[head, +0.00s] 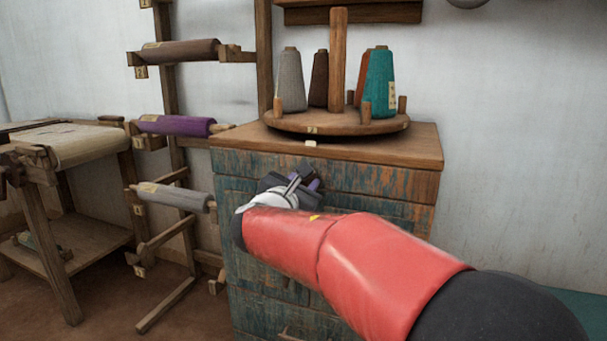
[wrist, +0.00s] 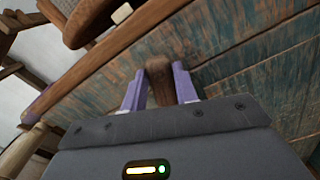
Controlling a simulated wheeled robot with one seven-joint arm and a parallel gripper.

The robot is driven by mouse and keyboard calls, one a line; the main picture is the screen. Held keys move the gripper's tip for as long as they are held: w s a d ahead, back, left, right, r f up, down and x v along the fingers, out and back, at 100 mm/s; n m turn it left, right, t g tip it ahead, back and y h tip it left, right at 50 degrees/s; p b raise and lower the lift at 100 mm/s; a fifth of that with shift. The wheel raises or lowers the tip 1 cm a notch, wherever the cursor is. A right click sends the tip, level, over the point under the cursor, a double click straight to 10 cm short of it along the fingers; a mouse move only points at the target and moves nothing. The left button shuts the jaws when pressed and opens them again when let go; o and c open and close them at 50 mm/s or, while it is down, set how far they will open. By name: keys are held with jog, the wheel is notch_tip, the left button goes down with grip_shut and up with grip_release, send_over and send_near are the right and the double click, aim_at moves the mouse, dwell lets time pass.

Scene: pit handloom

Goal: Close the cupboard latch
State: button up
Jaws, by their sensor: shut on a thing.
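The cupboard (head: 385,180) is a wooden chest with worn blue-green paint and a plain brown top. My gripper (head: 305,184) is at the upper part of its front in the head view. In the wrist view, the purple fingers of my gripper (wrist: 158,88) are on both sides of a brown wooden piece, which looks like the latch (wrist: 160,72), and are shut on it. The painted cupboard front (wrist: 240,60) lies behind it. In the head view the latch is mostly hidden by my gripper, and its exact angle is hard to tell.
A round wooden stand (head: 335,124) with several yarn cones is on the cupboard top. A rack with a brown roll (head: 180,52), a purple roll (head: 175,126) and a grey roll (head: 170,196) stands at left. A wooden loom frame (head: 60,180) is farther left.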

jog(key=shift+n+p, duration=1.35)
jog(key=shift+n, duration=0.65)
jog(key=o, duration=1)
jog(key=v, duration=0.7)
jog(key=shift+s+a, duration=0.15)
jog(key=shift+s, duration=0.2)
